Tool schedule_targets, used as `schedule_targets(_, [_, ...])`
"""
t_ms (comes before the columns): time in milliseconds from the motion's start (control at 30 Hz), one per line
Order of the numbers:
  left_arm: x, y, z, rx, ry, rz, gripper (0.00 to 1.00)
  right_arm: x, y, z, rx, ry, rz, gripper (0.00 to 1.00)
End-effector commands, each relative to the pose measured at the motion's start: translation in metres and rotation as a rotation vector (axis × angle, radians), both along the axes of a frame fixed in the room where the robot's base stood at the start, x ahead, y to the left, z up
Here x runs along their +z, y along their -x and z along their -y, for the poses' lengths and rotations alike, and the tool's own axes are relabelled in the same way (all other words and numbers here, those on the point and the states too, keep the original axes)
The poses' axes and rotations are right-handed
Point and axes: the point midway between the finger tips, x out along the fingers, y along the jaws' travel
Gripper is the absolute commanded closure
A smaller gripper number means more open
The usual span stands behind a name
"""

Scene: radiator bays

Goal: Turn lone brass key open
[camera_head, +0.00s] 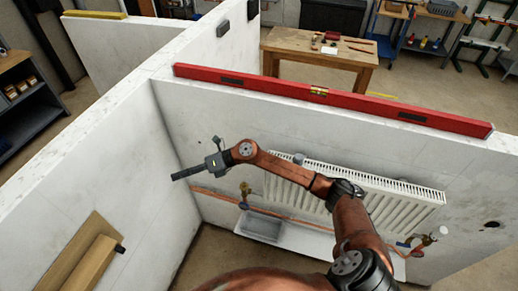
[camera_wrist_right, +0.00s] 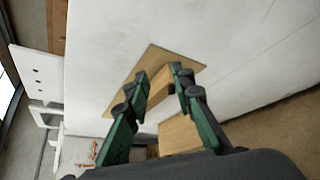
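A small brass valve with its key (camera_head: 245,190) sits on the copper pipe by the left end of the white radiator (camera_head: 350,194); the key's exact turn is too small to tell. My right gripper (camera_head: 174,178) is left of the brass key and apart from it, pointing left toward the side wall. In the right wrist view its green fingers (camera_wrist_right: 158,76) are spread with a gap between them and hold nothing. The brass key cannot be made out in that view. My left gripper is not in view.
A grey tray (camera_head: 261,226) lies on a white ledge below the brass key. A valve with a white knob (camera_head: 439,233) is at the radiator's right end. A red level (camera_head: 330,96) lies on the wall top. Wooden boards (camera_head: 92,262) are on the left wall.

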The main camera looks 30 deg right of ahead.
Motion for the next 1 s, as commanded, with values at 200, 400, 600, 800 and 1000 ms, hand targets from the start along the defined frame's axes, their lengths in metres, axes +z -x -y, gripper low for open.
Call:
schedule_targets(200, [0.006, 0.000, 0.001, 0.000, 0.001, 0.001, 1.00, -0.018, -0.003, 0.124, 0.281, 0.696, 0.019, 0.78])
schedule_targets(400, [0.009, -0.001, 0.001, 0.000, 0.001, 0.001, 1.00, 0.018, 0.003, 0.258, 0.340, 1.101, -0.135, 0.78])
schedule_targets(600, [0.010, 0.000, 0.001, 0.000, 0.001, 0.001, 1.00, 0.042, 0.015, 0.311, 0.340, 1.233, -0.233, 0.78])
schedule_targets(800, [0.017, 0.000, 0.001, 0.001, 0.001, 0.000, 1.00, 0.021, 0.017, 0.314, 0.342, 1.239, -0.242, 0.78])
schedule_targets(1000, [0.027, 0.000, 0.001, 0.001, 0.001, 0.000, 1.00, -0.010, 0.017, 0.313, 0.342, 1.236, -0.240, 0.78])
